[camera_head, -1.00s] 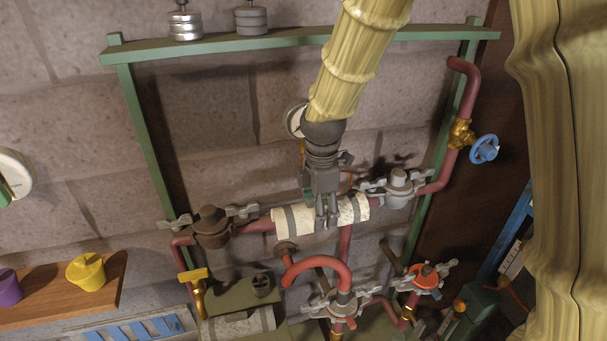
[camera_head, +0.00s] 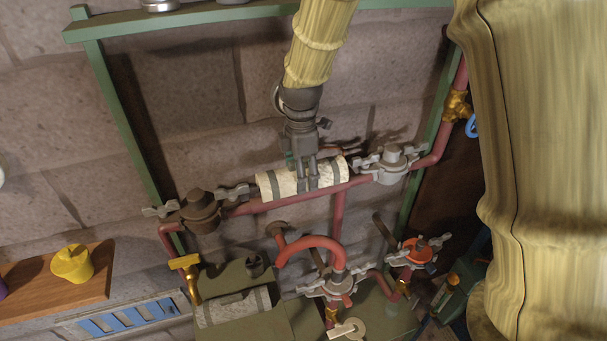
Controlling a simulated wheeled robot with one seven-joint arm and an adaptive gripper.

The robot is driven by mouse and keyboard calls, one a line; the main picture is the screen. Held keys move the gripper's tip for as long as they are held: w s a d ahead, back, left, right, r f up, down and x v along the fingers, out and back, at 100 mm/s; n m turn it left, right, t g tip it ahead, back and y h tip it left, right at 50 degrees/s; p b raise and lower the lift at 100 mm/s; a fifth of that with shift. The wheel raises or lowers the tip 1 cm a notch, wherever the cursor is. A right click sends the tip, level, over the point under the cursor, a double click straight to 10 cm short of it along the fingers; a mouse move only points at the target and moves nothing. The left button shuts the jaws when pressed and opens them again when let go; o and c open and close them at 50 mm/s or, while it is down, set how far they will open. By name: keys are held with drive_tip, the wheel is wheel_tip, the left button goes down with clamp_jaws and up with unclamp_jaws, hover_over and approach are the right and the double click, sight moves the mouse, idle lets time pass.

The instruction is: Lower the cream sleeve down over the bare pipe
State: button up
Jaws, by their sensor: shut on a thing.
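The cream sleeve (camera_head: 282,184) has a mottled surface and grey bands. My gripper (camera_head: 307,181) is shut on it near its middle, with the fingers pointing down. The bare pipe (camera_head: 290,201) is dull red and runs between a brown valve (camera_head: 201,211) on the left and a grey valve (camera_head: 393,165) on the right. The sleeve lies roughly parallel to the pipe and shows just above it in the picture. The pipe's length below the sleeve is in plain view, so the sleeve is not around it. The exact gap between them is hard to tell.
A second cream roll (camera_head: 232,308) lies on the olive box (camera_head: 292,318) below. A curved red pipe (camera_head: 310,244) and an orange-topped valve (camera_head: 416,251) stand lower right. A green frame (camera_head: 116,108) surrounds the pipework. A yellow pot (camera_head: 72,264) sits on a wooden shelf.

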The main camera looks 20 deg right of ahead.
drive_tip(key=shift+w+a+f, duration=0.1)
drive_tip(key=shift+w+f, duration=0.6)
drive_tip(key=shift+f, duration=0.1)
drive_tip(key=shift+s+f, duration=0.2)
drive_tip(key=shift+f, duration=0.8)
drive_tip(key=shift+f+b, duration=0.4)
drive_tip(key=shift+f, duration=0.85)
drive_tip(key=shift+w+f, duration=0.1)
drive_tip(key=o, duration=1.2)
drive_tip(key=shift+o, duration=0.2)
wheel_tip(320, 180, up, 12)
